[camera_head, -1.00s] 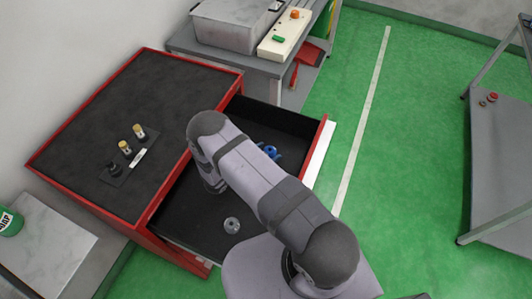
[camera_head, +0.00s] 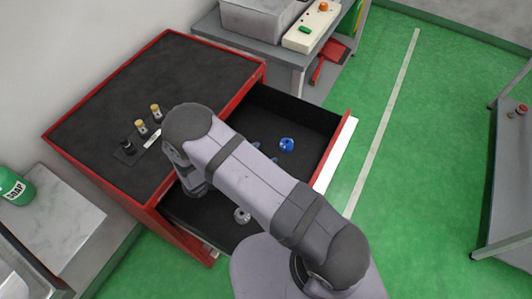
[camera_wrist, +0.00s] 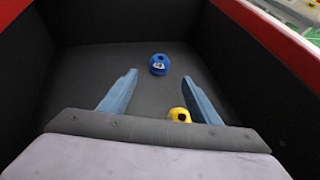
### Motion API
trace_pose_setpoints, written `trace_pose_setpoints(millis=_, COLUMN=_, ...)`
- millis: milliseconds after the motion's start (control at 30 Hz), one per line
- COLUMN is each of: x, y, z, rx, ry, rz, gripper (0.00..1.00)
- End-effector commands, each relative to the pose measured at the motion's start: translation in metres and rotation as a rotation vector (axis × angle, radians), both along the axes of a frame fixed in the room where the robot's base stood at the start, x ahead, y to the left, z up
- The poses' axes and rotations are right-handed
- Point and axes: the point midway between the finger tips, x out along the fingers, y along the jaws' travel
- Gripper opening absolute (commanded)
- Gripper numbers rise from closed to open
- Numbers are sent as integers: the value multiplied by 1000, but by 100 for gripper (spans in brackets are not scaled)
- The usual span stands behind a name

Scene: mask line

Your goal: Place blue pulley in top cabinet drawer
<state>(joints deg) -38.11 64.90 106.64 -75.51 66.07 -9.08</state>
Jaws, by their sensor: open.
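The blue pulley (camera_head: 287,144) lies on the floor of the open cabinet drawer (camera_head: 318,112), towards its far right part. It also shows in the wrist view (camera_wrist: 159,64), just beyond the fingertips and roughly centred between them. My gripper (camera_wrist: 160,77) is open, with its two blue-grey fingers apart and nothing held between them. In the head view my arm hides most of my gripper; parts of the fingers show inside the drawer, left of the pulley.
A yellow part (camera_wrist: 179,115) lies in the drawer near the right finger. A grey round part (camera_head: 242,215) lies at the drawer's near end. Yellow-topped parts (camera_head: 142,127) stand on the cabinet top (camera_head: 190,75). Dark drawer walls surround my gripper.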

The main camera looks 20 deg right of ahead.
Motion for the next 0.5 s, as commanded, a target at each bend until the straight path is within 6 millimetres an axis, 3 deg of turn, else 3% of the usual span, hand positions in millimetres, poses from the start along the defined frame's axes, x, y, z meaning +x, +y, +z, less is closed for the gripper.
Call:
trace_pose_setpoints(millis=267, x=-5, y=-6, z=8, rx=24, ry=-9, rz=-50, gripper=57)
trace_pose_setpoints(millis=500, x=-38, y=-39, z=44, rx=188, ry=-72, rz=-362, gripper=57)
